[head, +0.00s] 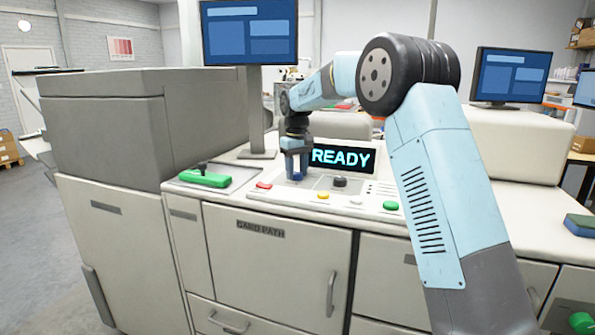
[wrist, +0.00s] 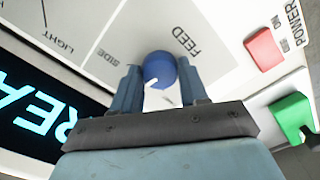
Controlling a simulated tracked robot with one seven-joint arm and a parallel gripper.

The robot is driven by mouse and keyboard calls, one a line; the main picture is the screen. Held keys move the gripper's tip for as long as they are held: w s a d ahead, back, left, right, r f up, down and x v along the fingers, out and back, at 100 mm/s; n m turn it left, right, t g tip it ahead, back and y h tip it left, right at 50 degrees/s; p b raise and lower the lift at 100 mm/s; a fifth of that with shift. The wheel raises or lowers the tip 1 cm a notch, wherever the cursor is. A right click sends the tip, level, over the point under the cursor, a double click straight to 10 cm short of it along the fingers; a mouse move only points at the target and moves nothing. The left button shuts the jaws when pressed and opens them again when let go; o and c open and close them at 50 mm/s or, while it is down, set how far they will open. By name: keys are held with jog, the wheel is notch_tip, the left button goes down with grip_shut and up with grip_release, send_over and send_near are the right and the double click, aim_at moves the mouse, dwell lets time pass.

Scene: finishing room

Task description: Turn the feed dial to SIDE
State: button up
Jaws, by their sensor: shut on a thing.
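The feed dial is a round blue knob (wrist: 158,68) on the pale panel in the wrist view. The word FEED is printed to its upper right and SIDE to its left. A short white mark shows at the knob's lower left edge; I cannot tell which setting it indicates. My gripper (wrist: 160,77) has one finger on each side of the knob and is shut on it. In the head view my gripper (head: 297,163) points down at the console, left of the READY display (head: 343,157), and largely hides the knob.
A red button (wrist: 263,48) marked POWER and a green part (wrist: 295,117) lie right of the knob in the wrist view. In the head view a green-based lever (head: 204,179) stands left, and a yellow button (head: 323,195), black knob (head: 340,182) and green button (head: 390,205) sit right.

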aim_at(297, 172)
jog(key=m, duration=0.4)
jog(key=shift+m, duration=2.1)
jog(key=o, duration=1.1)
jog(key=shift+c, duration=0.2)
notch_tip(297, 172, up, 14)
jog(key=shift+f, duration=0.2)
